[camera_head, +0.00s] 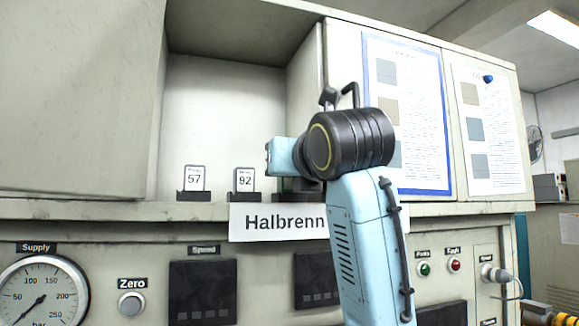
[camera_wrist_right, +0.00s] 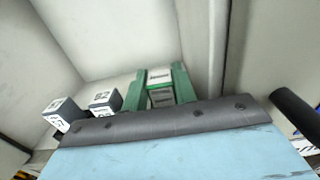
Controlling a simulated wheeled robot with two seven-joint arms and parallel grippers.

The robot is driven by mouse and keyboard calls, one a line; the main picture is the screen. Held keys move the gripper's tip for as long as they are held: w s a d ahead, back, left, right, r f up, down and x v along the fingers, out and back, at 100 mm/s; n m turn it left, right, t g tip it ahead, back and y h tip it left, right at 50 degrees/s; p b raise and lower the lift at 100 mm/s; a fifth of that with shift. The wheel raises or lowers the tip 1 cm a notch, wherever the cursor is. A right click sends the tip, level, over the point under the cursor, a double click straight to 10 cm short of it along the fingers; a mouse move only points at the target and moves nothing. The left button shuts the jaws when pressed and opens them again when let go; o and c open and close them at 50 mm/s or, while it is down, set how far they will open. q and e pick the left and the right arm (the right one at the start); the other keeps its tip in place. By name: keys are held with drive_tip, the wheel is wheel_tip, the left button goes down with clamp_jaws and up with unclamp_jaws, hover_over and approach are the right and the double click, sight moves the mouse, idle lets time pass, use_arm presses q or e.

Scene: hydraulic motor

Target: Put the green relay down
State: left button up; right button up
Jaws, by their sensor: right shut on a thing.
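The green relay (camera_wrist_right: 161,96), a small block with a white and green face, shows in the right wrist view. My right gripper (camera_wrist_right: 159,78) is shut on it, with one green finger on each side. In the head view my right arm reaches into the open compartment of the cabinet, and its light blue wrist hides the relay and the fingers. Whether the relay touches the shelf or a socket below it is hidden. My left gripper is not in view.
Relays marked 57 (camera_head: 195,179) and 92 (camera_head: 244,180) stand upright in dark sockets on the shelf, left of my wrist. The compartment's right wall (camera_head: 305,90) is close to my wrist. Below are a Halbrenn sign (camera_head: 275,223) and a pressure gauge (camera_head: 40,297).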

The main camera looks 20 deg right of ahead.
drive_tip(key=shift+f, duration=0.15)
drive_tip(key=o, duration=0.8)
drive_tip(key=shift+r, duration=0.2)
drive_tip(key=s+b, duration=0.5)
drive_tip(key=s, duration=0.7)
drive_tip(key=shift+d, duration=0.25)
